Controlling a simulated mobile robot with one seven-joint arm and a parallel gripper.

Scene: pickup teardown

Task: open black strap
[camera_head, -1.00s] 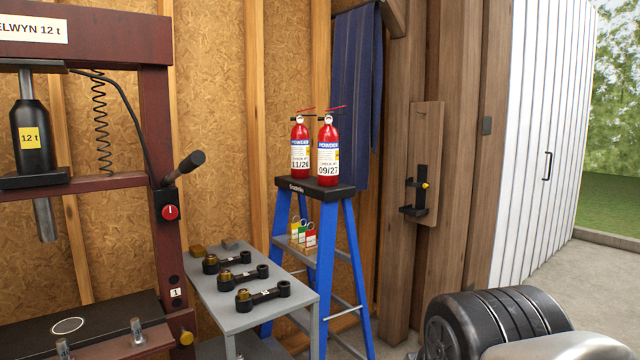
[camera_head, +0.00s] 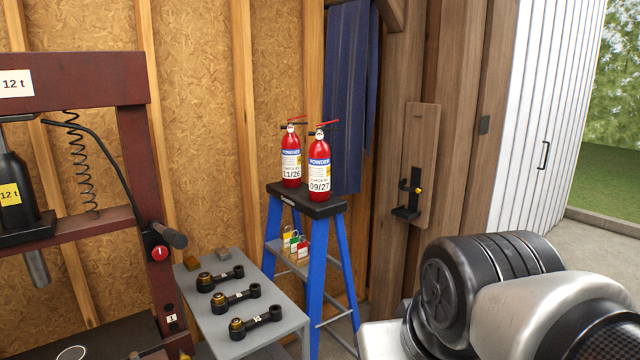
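A black strap bracket (camera_head: 407,204) with a small yellow knob is mounted on a wooden backboard (camera_head: 424,150) on the post, right of the ladder. The bracket holds nothing that I can see. Whether its strap is open or closed is too small to tell. My gripper is not in view; only my own arm links show at the lower right, in front of and below the backboard.
Two red fire extinguishers, one on the left (camera_head: 291,160) and one on the right (camera_head: 319,170), stand on a blue stepladder (camera_head: 318,275). A grey bench (camera_head: 262,341) carries several black linkages. A maroon press (camera_head: 133,165) stands at left. A white door (camera_head: 550,110) is at right.

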